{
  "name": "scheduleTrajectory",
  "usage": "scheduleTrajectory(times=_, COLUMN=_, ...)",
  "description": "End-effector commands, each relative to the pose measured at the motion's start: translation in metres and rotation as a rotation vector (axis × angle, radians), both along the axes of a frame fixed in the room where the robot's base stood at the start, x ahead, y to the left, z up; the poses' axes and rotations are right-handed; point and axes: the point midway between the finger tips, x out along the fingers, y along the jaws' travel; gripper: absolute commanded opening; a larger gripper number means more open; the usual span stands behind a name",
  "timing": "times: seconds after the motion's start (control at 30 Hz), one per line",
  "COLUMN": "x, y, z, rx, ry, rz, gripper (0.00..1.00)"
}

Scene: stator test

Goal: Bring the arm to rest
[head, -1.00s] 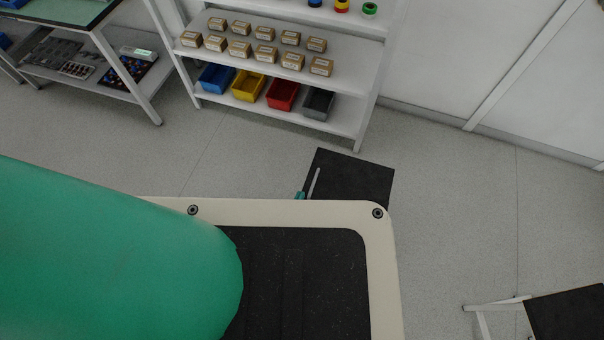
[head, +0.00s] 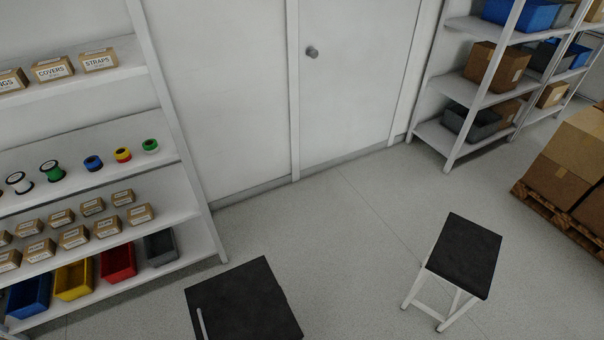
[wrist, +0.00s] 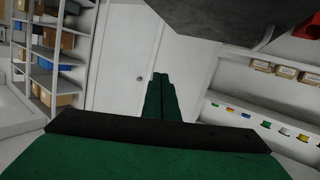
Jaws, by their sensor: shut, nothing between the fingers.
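My gripper (wrist: 161,98) shows in the wrist view, with its dark green fingers together and nothing between them. It points toward the white door (wrist: 130,62), clear of any surface near the fingertips. The arm and gripper are out of the head view, so their pose relative to my body is hidden there.
A black-topped piece (head: 245,303) with a pale rod stands low in front. A black-topped stool (head: 465,256) stands to the right. A shelf with bins and small boxes (head: 150,255) is at left, another shelf (head: 470,100) at back right, beside a pallet of cartons (head: 560,170). Floor between is clear.

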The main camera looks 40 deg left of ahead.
Motion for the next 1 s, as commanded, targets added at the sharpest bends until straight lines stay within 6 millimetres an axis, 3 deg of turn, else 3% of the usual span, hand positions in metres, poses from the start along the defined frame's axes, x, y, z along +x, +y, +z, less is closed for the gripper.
scheduleTrajectory(times=0.03, x=0.012, y=-0.024, z=0.009, rx=0.006, ry=0.010, rz=-0.077, gripper=0.00)
scheduleTrajectory(times=0.2, x=0.036, y=-0.099, z=0.043, rx=0.037, ry=0.034, rz=-0.312, gripper=0.00)
scheduleTrajectory(times=0.4, x=0.041, y=-0.178, z=0.087, rx=0.072, ry=0.045, rz=-0.562, gripper=0.00)
scheduleTrajectory(times=0.5, x=0.038, y=-0.206, z=0.107, rx=0.087, ry=0.048, rz=-0.659, gripper=0.00)
scheduleTrajectory(times=0.7, x=0.031, y=-0.236, z=0.130, rx=0.103, ry=0.047, rz=-0.762, gripper=0.00)
scheduleTrajectory(times=1.0, x=0.030, y=-0.239, z=0.133, rx=0.106, ry=0.048, rz=-0.775, gripper=0.00)
